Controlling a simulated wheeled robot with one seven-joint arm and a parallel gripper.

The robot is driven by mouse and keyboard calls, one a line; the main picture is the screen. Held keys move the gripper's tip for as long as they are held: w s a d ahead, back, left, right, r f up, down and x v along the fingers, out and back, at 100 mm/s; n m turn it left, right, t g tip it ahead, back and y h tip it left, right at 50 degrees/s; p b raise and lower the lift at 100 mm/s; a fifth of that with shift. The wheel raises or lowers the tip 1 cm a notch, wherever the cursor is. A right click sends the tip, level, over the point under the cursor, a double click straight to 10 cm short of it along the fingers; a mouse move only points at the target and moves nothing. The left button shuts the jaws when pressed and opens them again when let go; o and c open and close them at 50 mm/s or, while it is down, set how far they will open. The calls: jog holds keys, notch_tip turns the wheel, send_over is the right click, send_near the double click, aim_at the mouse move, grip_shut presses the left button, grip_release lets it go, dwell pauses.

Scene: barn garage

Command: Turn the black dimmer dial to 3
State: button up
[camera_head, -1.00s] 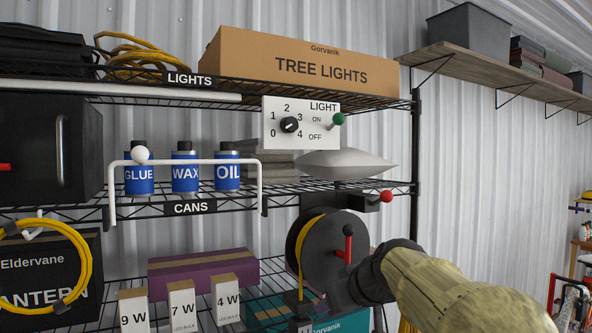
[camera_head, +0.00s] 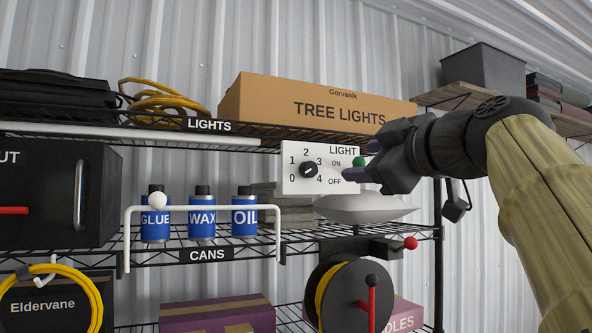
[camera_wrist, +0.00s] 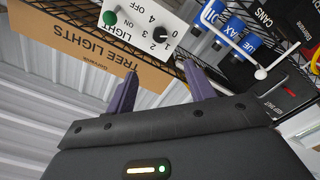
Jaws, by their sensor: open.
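The black dimmer dial (camera_head: 308,169) sits on a white panel (camera_head: 291,185) numbered 0 to 4, beside a green-knobbed LIGHT switch (camera_head: 359,161). I cannot clearly read which number the dial points to. My gripper (camera_head: 358,168) is open and empty just right of the dial, its purple fingers over the switch side of the panel. In the wrist view the dial (camera_wrist: 163,36) appears upside down ahead of the gap between the fingertips (camera_wrist: 160,68), apart from them. The green knob (camera_wrist: 110,18) shows to the left there.
The TREE LIGHTS box (camera_head: 310,108) stands on the shelf above the panel. A pale dish-shaped thing (camera_head: 365,208) lies just below. GLUE, WAX and OIL cans (camera_head: 202,222) stand to the left behind a white bar (camera_head: 200,208). A red-handled reel (camera_head: 348,295) is lower down.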

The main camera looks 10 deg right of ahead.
aim_at(312, 169)
jog(key=shift+d, duration=0.1)
jog(key=p+x, duration=1)
jog(key=x, duration=0.6)
jog(key=shift+w, duration=0.2)
jog(key=shift+w+a+f+p, duration=0.1)
jog(key=shift+w+a+p, duration=0.15)
jog(key=shift+w+p, duration=0.25)
jog(key=c, duration=1)
